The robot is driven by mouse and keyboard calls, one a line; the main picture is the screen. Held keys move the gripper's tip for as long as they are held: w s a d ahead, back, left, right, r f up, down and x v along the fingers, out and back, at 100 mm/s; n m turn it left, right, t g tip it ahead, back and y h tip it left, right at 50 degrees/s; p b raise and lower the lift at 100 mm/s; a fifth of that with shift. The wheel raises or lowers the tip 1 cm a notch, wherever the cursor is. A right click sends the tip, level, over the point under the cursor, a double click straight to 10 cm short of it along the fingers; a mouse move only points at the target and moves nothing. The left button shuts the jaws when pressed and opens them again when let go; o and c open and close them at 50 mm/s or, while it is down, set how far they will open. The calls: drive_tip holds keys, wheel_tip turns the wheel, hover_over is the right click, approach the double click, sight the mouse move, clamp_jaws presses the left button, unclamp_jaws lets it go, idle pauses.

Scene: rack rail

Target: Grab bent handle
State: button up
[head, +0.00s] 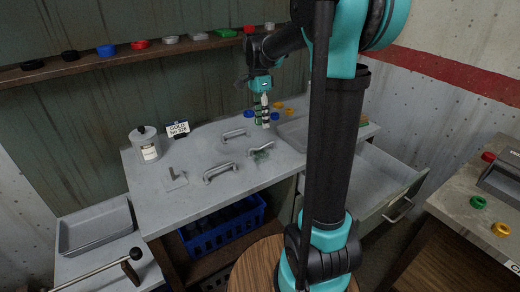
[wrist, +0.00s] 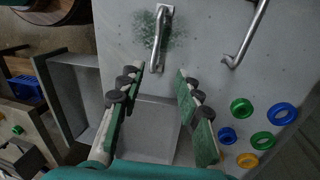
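Several grey metal handles stand on the grey worktop. One handle (head: 261,149) sits over a green stained patch, and its bar slants upward to the right; it looks like the bent one, though this is small to judge. It also shows in the wrist view (wrist: 160,38), just beyond the fingertips. A second handle (head: 234,133) stands behind it and shows at the wrist view's upper right (wrist: 246,35). A third handle (head: 220,171) stands nearer the front. My gripper (head: 263,122) is above the worktop, behind the stained patch. Its fingers (wrist: 159,72) are apart with nothing between them.
The worktop (head: 195,200) also holds a canister (head: 147,147), a small sign (head: 178,129) and an upright post (head: 173,174). Coloured rings (wrist: 283,114) lie near my gripper. An open drawer (head: 375,180) sticks out at right. A blue crate (head: 222,231) sits below.

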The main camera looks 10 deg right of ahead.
sight(261, 148)
drive_tip(key=f, duration=0.3)
drive_tip(key=shift+s+d+f, duration=0.1)
drive_tip(key=shift+s+f, duration=0.15)
drive_tip(key=shift+s, duration=0.05)
drive_tip(key=shift+s+f, duration=0.3)
drive_tip(key=shift+f, duration=0.6)
drive_tip(key=shift+s+f, duration=0.35)
drive_tip(key=shift+f, duration=0.5)
drive_tip(key=shift+s+f, duration=0.3)
drive_tip(key=shift+f, duration=0.6)
drive_tip(key=shift+c, duration=0.3)
clamp_jaws()
